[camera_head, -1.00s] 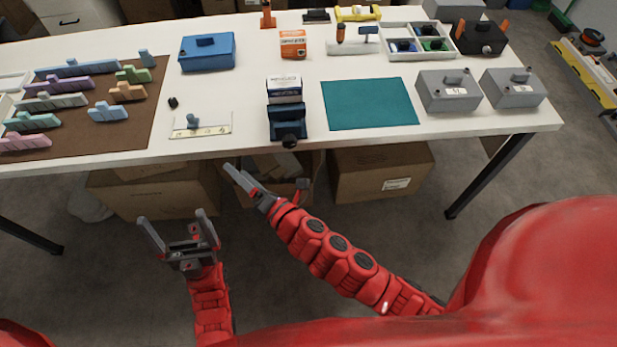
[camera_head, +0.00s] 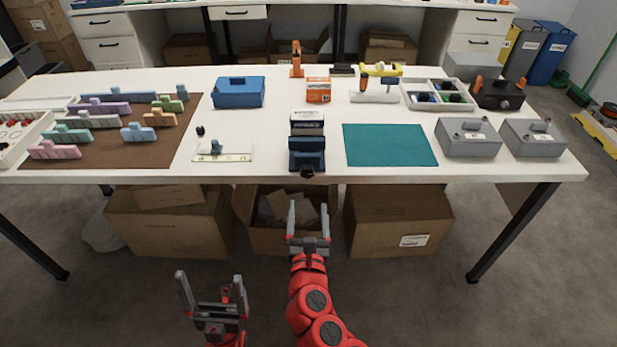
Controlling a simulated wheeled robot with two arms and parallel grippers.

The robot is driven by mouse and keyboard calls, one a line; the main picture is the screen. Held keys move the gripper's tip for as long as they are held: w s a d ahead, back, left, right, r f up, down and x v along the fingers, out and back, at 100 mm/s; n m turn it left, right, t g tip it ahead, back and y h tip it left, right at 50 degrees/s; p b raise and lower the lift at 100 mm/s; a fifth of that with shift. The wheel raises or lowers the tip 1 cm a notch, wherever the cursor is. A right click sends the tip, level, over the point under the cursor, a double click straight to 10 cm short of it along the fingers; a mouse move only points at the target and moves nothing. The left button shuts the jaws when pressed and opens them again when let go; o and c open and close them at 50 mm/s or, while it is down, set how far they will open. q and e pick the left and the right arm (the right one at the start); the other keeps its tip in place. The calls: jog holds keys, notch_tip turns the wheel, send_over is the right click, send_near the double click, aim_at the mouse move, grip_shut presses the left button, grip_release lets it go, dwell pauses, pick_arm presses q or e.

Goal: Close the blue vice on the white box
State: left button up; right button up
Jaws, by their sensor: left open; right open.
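The dark blue vice (camera_head: 307,158) stands at the front edge of the white table, with a dark round knob (camera_head: 307,173) facing me. The white box (camera_head: 307,122), with a dark label band, stands upright at the back of the vice; I cannot tell how tightly the jaws sit on it. My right gripper (camera_head: 308,222) is open and empty, below and in front of the table edge, roughly in line with the vice. My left gripper (camera_head: 210,290) is open and empty, lower and further left, well away from the table.
A teal mat (camera_head: 390,145) lies right of the vice, and a white plate with a small knob (camera_head: 222,152) lies left. An orange box (camera_head: 318,90) stands behind. Grey boxes (camera_head: 468,138) stand at the right. Cartons (camera_head: 400,222) sit under the table.

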aim_at(307, 174)
jog(key=w, duration=1.1)
jog(key=shift+w, duration=0.1)
grip_shut()
